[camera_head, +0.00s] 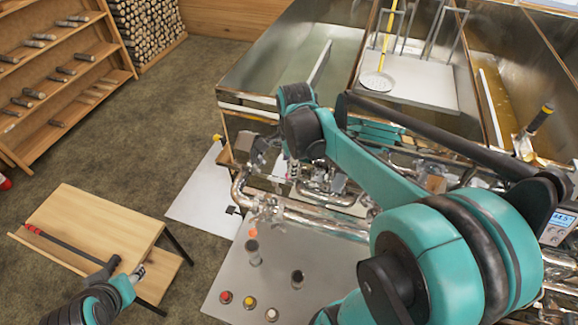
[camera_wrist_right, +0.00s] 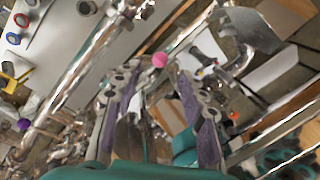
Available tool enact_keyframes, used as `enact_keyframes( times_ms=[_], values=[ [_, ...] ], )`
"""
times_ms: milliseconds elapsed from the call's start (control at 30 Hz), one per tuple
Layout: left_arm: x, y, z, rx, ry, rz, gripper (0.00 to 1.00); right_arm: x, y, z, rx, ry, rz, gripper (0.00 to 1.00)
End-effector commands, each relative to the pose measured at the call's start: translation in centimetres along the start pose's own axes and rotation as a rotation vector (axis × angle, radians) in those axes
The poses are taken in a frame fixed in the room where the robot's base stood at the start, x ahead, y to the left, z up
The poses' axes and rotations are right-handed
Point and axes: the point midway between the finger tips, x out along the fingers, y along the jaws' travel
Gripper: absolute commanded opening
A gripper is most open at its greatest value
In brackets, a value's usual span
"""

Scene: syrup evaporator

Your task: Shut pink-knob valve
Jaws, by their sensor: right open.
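The pink knob (camera_wrist_right: 160,60) shows in the right wrist view as a small ball among metal pipes, close beyond the fingertips. My right gripper (camera_wrist_right: 155,75) is open, its two fingers spread either side of the line to the knob. Contact cannot be told, and the valve body under the knob is mostly hidden. In the head view my right gripper (camera_head: 306,168) is over the pipework in front of the pans, largely hidden by my wrist; I cannot make out the pink knob there. My left gripper (camera_head: 120,272) is low at the left, by the wooden bench; its jaw state is unclear.
The wooden bench (camera_head: 95,220) carries a dark rod with a red end (camera_head: 65,243). Steel pans (camera_head: 335,60) stand behind the pipes (camera_head: 290,212). An orange-red knob (camera_wrist_right: 235,117) and a purple knob (camera_wrist_right: 24,125) are nearby.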

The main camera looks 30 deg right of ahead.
Motion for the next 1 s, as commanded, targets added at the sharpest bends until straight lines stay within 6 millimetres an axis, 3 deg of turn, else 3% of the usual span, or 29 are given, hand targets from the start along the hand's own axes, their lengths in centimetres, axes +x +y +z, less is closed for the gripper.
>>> enact_keyframes(
  times_ms=[333, 700, 867, 1000],
  values=[
    [0.0, 0.0, 0.0, 0.000, 0.000, 0.000, 0.42, 5.3, 0.0, 0.0, -0.001, 0.000, 0.000, 0.41],
    [0.0, 0.0, 0.0, 0.000, 0.000, 0.000, 0.42, 6.1, 0.0, 0.0, -0.001, 0.000, 0.000, 0.41],
    [0.0, 0.0, 0.0, 0.000, 0.000, 0.000, 0.42, 6.1, 0.0, 0.0, -0.001, 0.000, 0.000, 0.02],
    [0.0, 0.0, 0.0, 0.000, 0.000, 0.000, 0.42, 6.1, 0.0, 0.0, -0.001, 0.000, -0.001, 0.00]
  ],
)
